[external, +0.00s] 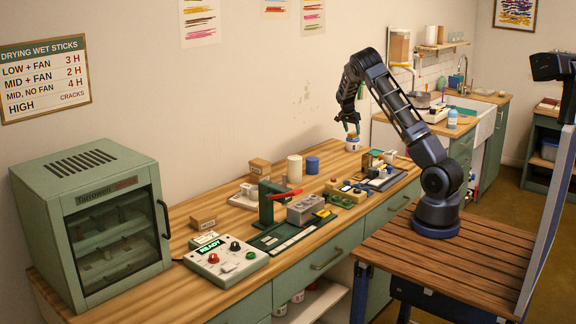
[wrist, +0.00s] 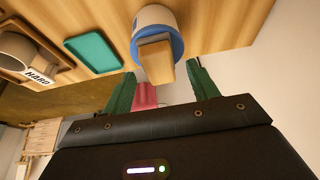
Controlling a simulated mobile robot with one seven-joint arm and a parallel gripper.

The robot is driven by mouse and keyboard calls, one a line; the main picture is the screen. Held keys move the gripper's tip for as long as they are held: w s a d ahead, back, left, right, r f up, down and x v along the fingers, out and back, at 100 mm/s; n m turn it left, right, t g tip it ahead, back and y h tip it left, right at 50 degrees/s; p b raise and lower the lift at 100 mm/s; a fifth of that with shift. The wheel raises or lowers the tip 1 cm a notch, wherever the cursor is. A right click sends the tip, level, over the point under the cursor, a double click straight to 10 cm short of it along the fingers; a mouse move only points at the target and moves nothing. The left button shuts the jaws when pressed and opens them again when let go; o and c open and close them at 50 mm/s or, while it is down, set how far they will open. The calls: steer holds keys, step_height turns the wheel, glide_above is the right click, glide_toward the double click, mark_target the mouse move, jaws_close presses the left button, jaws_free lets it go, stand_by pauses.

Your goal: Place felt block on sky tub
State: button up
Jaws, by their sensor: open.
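The sky tub (wrist: 157,20), white with a blue rim, stands on the wooden table near the top of the wrist view. It also shows below my gripper in the external view (external: 352,146). A tan block (wrist: 157,62), seemingly the felt block, overlaps the tub's rim in the wrist view and appears to rest on its top. My gripper (wrist: 163,78) is open, its green fingers apart on either side of the block's near end. I cannot tell whether a finger touches it. In the external view my gripper (external: 351,128) is just above the tub.
A teal tray (wrist: 93,52) and a holder labelled HARD (wrist: 38,76) lie left of the tub in the wrist view. A pink thing (wrist: 145,95) shows between the fingers. A white cylinder (external: 294,167) and a blue cylinder (external: 312,165) stand left of the tub in the external view.

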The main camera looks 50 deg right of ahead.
steer(key=v, duration=1)
steer(key=s+a+r+n+t+y, duration=0.1)
steer(key=s+a+r+n+y, duration=0.1)
steer(key=s+a+r, duration=0.4)
steer(key=s+a+r+n+t+y, duration=0.1)
steer(key=s+a+r+n, duration=0.3)
steer(key=a, duration=0.5)
steer(key=s+a+r+n+t+y, duration=0.1)
steer(key=s+a+r+n, duration=0.35)
steer(key=s+a, duration=0.75)
steer(key=s+a+n, duration=0.2)
steer(key=s+a, duration=0.3)
steer(key=s, duration=0.3)
steer(key=s+a+n+t, duration=0.1)
steer(key=s+a+n, duration=0.2)
steer(key=s+a, duration=0.2)
steer(key=s+a+n, duration=0.2)
steer(key=s+a, duration=0.3)
steer(key=s, duration=0.5)
steer(key=shift+s+t+y, duration=0.3)
steer(key=shift+s, duration=0.05)
steer(key=shift+n, duration=0.25)
